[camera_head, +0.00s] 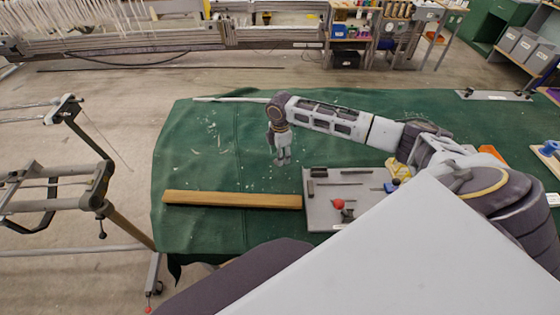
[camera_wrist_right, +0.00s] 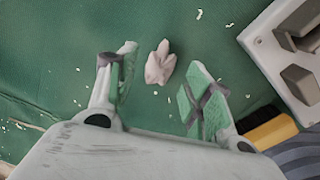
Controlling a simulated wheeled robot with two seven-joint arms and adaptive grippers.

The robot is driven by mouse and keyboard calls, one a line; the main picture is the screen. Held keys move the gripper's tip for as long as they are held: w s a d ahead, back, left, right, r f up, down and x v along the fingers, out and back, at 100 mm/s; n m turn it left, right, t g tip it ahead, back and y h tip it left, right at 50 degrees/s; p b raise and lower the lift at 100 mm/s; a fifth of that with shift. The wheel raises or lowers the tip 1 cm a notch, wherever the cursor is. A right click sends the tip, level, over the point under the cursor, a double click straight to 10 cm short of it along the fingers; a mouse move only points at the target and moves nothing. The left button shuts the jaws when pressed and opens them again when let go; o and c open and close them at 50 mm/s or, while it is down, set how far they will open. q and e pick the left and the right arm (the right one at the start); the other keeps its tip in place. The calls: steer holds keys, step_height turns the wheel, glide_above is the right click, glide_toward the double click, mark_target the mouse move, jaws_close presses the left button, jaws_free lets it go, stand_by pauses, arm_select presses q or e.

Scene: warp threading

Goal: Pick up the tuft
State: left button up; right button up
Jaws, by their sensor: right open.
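The tuft (camera_wrist_right: 160,63) is a small pale pinkish-white clump on the green cloth. In the right wrist view it lies between the two fingertips of my right gripper (camera_wrist_right: 161,76), with a gap to each finger. The gripper is open and empty. In the head view the right gripper (camera_head: 283,162) points down over the green cloth, left of the grey tray. I cannot make out the tuft there; the gripper may cover it. My left gripper is not in view.
The green-covered table (camera_head: 205,225) carries a wooden bar (camera_head: 232,199) in front of the gripper. A grey tray (camera_head: 322,214) with tools lies close on the right. White scraps are scattered over the cloth. A metal stand (camera_head: 95,185) is off to the left.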

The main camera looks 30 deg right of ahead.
steer(key=shift+f, duration=0.95)
steer(key=c, duration=0.6)
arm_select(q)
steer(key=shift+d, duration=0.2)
arm_select(e)
steer(key=shift+c, duration=0.7)
